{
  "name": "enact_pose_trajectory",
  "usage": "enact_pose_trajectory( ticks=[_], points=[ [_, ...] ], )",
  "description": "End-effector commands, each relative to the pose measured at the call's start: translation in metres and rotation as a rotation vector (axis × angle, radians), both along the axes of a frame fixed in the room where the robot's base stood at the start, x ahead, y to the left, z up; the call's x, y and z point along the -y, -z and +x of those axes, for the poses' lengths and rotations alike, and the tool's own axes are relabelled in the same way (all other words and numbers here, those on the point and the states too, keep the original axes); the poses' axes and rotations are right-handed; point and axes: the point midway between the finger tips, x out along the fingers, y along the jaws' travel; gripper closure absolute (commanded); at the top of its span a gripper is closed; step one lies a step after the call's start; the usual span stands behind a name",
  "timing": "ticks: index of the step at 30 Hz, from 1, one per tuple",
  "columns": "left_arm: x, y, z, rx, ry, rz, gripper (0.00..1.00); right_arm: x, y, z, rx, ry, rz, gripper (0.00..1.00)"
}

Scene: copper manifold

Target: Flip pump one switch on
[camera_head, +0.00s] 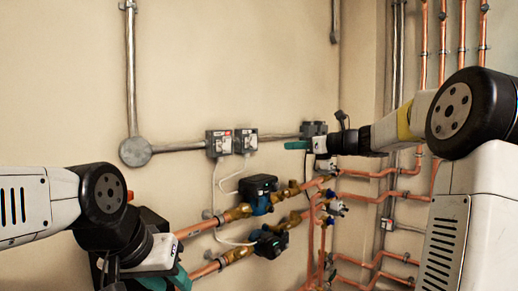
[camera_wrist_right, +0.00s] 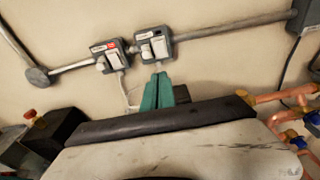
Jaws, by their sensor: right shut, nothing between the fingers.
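Two small grey switch boxes sit side by side on the wall: a left switch box (camera_head: 219,143) and a right switch box (camera_head: 246,140). The right wrist view shows the left switch box (camera_wrist_right: 109,56), with a red mark, and the right switch box (camera_wrist_right: 154,45). Their labels are too small to read, so I cannot tell which is pump one. My right gripper (camera_head: 296,145) is shut and empty, to the right of both boxes in the head view. Its green fingertips (camera_wrist_right: 158,90) appear just below the right switch box. My left gripper (camera_head: 168,281) is low at the left, away from the boxes.
Metal conduit (camera_head: 178,147) runs along the wall through the boxes to a round junction box (camera_head: 135,152). White cables hang below toward an upper pump (camera_head: 259,193) and a lower pump (camera_head: 269,243) on copper pipes. A grey box (camera_head: 313,129) is at the right. The wall around the switches is bare.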

Motion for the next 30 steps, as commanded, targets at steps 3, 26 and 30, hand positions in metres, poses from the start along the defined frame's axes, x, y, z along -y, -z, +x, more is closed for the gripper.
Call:
enact_pose_trajectory(
  ticks=[3,26,30],
  points=[
    [0.000,0.000,0.000,0.000,0.000,0.000,0.64,0.000,0.000,0.000,0.001,0.000,-0.001,1.00],
    [0.000,0.000,0.000,0.000,0.000,0.000,0.64,-0.073,0.012,0.070,0.004,-0.006,-0.002,1.00],
    [0.000,0.000,0.000,0.000,0.000,0.000,0.64,-0.088,0.015,0.085,0.003,-0.003,-0.003,1.00]
  ],
)
